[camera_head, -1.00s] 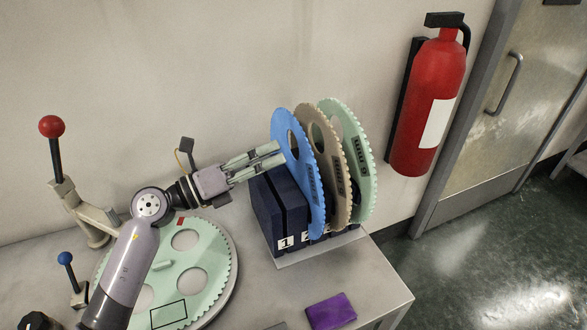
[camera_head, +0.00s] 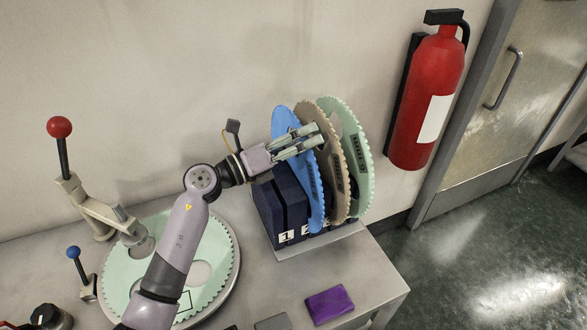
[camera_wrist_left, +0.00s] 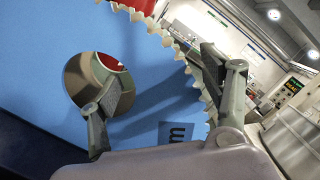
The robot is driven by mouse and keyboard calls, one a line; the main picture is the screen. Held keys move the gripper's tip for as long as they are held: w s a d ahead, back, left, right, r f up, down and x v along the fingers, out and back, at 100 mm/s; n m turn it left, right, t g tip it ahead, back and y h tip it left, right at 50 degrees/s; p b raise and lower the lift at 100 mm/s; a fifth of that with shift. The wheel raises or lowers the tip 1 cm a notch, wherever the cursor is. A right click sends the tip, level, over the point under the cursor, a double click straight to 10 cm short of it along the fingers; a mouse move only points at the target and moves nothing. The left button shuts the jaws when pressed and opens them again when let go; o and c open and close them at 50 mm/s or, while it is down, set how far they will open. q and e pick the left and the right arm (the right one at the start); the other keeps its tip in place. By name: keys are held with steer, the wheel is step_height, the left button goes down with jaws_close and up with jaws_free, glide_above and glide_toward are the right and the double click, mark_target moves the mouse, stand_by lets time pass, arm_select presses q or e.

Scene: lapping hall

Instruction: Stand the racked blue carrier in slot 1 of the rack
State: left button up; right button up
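The blue carrier (camera_head: 312,205) stands upright in the dark blue rack (camera_head: 268,212), nearest the left of three toothed discs. Slot 1, marked by the "1" label at the rack's left end, looks empty; the blue carrier stands right of it, its exact slot unclear. My left gripper (camera_head: 320,134) is open at the carrier's upper part, its fingertips reaching past the blue face towards the brown disc. In the left wrist view the blue carrier (camera_wrist_left: 150,95) fills the left; one finger is at its round hole, the other outside its toothed edge. My right gripper is out of view.
A brown carrier (camera_head: 334,190) and a pale green carrier (camera_head: 361,170) stand close to the right in the rack. A green disc (camera_head: 125,270) lies on the bench at left, near a red-knobbed lever (camera_head: 64,150). A purple block (camera_head: 330,305) lies in front. A wall is behind.

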arm_select(q)
jaws_close()
stand_by(0.8)
